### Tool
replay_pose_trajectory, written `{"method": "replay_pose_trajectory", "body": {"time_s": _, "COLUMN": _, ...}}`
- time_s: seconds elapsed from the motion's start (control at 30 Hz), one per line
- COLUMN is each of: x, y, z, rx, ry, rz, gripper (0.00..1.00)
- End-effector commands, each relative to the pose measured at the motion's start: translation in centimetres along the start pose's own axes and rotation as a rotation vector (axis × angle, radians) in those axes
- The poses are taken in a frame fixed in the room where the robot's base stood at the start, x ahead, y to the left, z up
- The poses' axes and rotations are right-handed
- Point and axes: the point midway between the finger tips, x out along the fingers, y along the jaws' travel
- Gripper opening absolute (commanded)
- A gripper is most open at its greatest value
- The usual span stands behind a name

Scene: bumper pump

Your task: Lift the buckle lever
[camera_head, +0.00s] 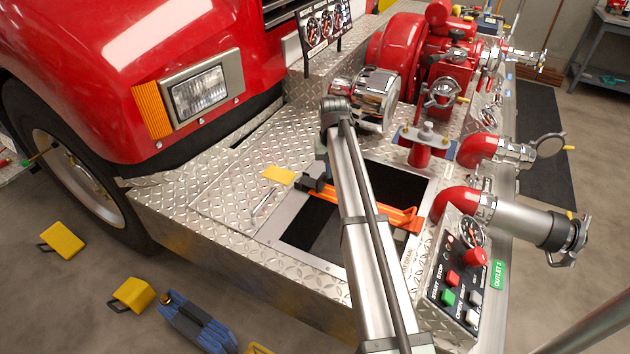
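An orange strap (402,217) lies across the open dark recess in the diamond-plate bumper deck. At its left end, beside the recess, are small dark parts (313,171) that may be the buckle or part of my gripper. A flat yellow tab (278,175) sticks out to their left; I cannot tell whether it is the buckle lever. My arm comes up from the bottom and bends at the top in front of the recess, hiding the strap's middle. My wrist comes down behind the arm link near the dark parts. My fingertips cannot be made out, and no contact can be judged.
A control panel (458,285) with buttons and a red outlet pipe (459,201) stand right of the recess. The red pump (397,45) and a chrome fitting (377,92) are behind. The deck left of the recess is mostly clear, with a small silver handle (265,202).

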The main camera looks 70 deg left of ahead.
Motion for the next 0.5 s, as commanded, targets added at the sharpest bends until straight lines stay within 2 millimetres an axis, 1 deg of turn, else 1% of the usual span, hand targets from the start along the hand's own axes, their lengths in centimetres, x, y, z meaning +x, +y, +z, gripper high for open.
{"method": "replay_pose_trajectory", "body": {"time_s": 0.5, "x": 2.2, "y": 0.0, "z": 0.0, "rx": 0.0, "ry": 0.0, "rz": 0.0, "gripper": 0.0}}
